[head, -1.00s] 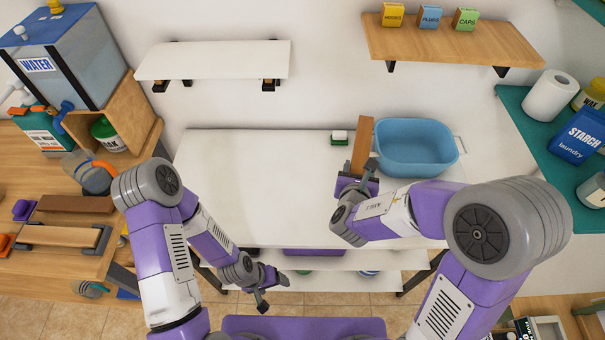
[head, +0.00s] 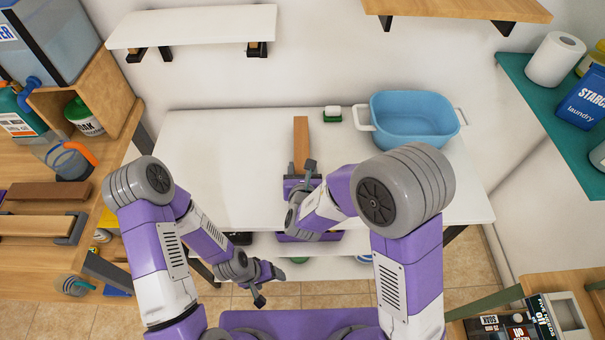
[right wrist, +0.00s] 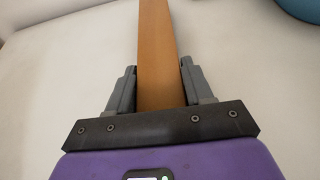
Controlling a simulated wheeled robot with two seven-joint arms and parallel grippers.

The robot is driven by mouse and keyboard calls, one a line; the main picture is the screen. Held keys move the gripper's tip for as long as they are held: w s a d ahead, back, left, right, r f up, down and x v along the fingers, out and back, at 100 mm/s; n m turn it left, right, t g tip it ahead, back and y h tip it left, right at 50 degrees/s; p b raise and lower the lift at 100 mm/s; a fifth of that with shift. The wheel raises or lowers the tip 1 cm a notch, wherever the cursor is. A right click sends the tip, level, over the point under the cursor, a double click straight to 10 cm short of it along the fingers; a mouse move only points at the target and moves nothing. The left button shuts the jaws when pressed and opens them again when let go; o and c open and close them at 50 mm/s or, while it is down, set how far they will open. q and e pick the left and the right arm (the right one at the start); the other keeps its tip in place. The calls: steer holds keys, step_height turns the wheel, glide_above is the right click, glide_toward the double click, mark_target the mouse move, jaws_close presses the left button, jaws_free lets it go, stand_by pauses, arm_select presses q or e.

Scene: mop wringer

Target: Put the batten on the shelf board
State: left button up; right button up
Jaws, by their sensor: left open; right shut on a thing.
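The batten (head: 301,142) is a narrow brown wooden strip. My right gripper (head: 299,178) is shut on its near end, and the batten points away from me over the middle of the white table. In the right wrist view the batten (right wrist: 157,45) runs straight out between both fingers. Whether it touches the table is unclear. My left gripper (head: 268,286) is open and empty, low in front of the table's near edge. A white shelf board (head: 195,25) is on the wall at upper left, empty on top. A wooden shelf board (head: 460,9) is at upper right, cut off by the frame.
A blue basin (head: 413,118) and a green-and-white sponge (head: 332,113) stand at the table's back, right of the batten. The left part of the white table (head: 215,150) is clear. A teal shelf (head: 560,130) with supplies is at right.

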steer(key=shift+f, duration=0.65)
steer(key=shift+f, duration=0.1)
steer(key=o, duration=1.1)
